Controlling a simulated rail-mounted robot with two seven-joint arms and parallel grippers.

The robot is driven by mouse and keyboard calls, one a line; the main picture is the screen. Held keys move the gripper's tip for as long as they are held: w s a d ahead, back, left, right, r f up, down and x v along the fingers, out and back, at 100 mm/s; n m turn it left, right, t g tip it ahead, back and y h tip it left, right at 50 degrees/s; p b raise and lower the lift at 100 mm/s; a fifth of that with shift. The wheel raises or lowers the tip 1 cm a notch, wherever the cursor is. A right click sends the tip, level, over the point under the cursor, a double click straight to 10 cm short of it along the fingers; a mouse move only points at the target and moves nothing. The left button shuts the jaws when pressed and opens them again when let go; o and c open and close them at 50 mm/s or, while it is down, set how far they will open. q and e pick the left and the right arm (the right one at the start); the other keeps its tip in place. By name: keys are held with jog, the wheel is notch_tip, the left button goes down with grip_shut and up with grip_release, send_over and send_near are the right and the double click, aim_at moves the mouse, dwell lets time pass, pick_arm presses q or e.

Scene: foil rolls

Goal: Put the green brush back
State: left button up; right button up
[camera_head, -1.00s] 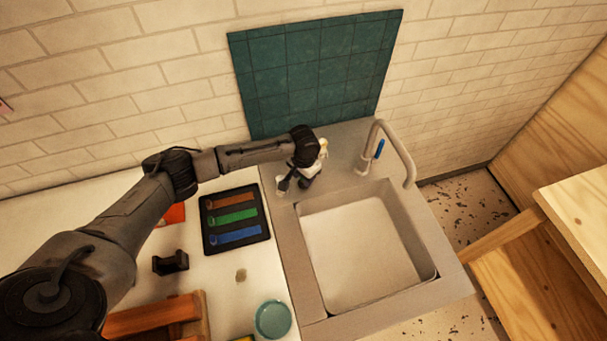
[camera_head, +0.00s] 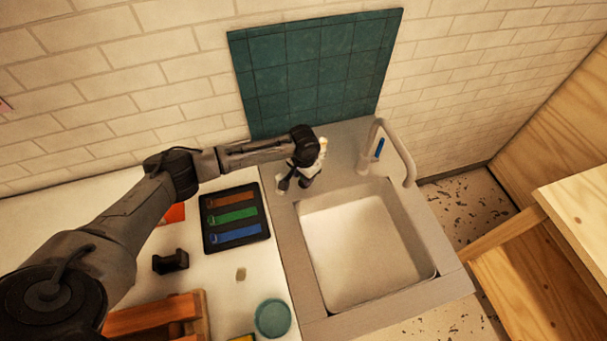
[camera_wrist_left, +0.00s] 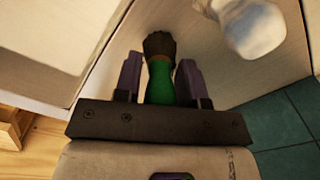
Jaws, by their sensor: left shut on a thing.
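The green brush (camera_wrist_left: 160,82) shows in the left wrist view, with a green handle, a brown band and dark bristles at its far end. My left gripper (camera_wrist_left: 160,76) is shut on its handle, one finger on each side. In the head view my left gripper (camera_head: 293,184) is over the counter by the back left corner of the sink, and the brush cannot be made out clearly there. My right gripper is not in view.
The sink (camera_head: 365,245) is empty, with a tap (camera_head: 400,155) behind it. A whitish object (camera_wrist_left: 248,22) is close to the brush. A black tray (camera_head: 207,238) with brown, green and blue strips and a teal bowl (camera_head: 272,318) are on the left counter.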

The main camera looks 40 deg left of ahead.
pick_arm(q)
jog(key=shift+f, duration=0.4)
dwell(0.3)
jog(key=o, duration=1)
jog(key=shift+o, duration=0.4)
jog(key=o, duration=0.4)
jog(key=shift+r, duration=0.15)
